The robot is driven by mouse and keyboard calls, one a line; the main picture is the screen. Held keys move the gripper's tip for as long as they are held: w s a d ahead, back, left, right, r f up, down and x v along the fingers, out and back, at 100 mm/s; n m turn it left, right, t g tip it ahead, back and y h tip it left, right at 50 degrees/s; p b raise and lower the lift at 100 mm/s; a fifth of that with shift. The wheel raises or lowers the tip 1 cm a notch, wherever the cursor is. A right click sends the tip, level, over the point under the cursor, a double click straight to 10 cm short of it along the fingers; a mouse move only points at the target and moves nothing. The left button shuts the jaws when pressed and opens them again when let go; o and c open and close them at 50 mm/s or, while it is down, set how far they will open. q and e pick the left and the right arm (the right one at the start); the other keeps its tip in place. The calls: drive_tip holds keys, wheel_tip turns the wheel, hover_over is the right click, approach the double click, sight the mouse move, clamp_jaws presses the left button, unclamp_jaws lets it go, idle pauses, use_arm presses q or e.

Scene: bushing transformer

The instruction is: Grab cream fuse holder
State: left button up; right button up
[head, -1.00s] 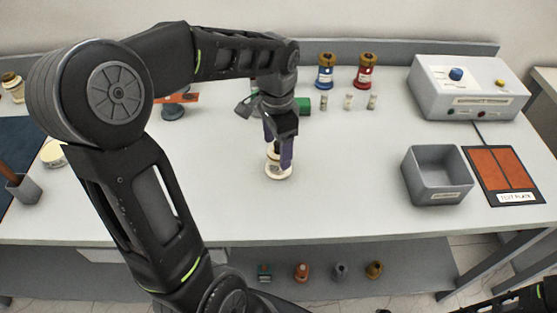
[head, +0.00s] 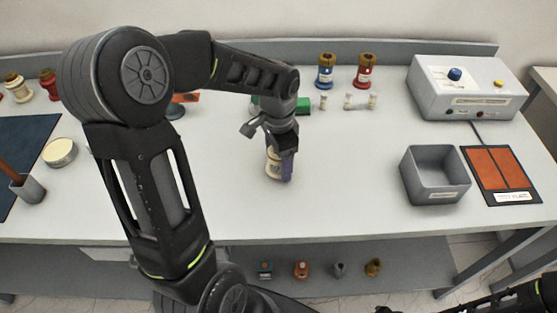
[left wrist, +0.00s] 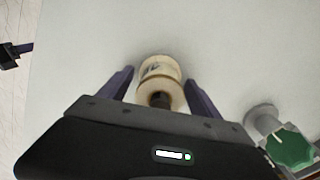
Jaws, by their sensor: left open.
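The cream fuse holder (head: 271,166) stands on the table, a rounded cream body with a dark top and a dark mark on its side. It also shows in the left wrist view (left wrist: 160,70). My left gripper (head: 280,172) points down over it, open, with its purple fingers on either side of it. In the left wrist view, my left gripper's fingers (left wrist: 160,84) flank the holder with a small gap to each. In the head view the gripper partly hides the holder. A part of what looks like my right gripper (left wrist: 14,52) shows at the left edge of the left wrist view.
A grey bin (head: 436,184) and a test plate (head: 500,170) stand at the right. A green-knobbed part (left wrist: 288,147) is near the left gripper. The table between holder and bin is clear.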

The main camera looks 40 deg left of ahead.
use_arm(q)
drive_tip(key=shift+c, duration=0.2)
clamp_jaws()
idle(0.6)
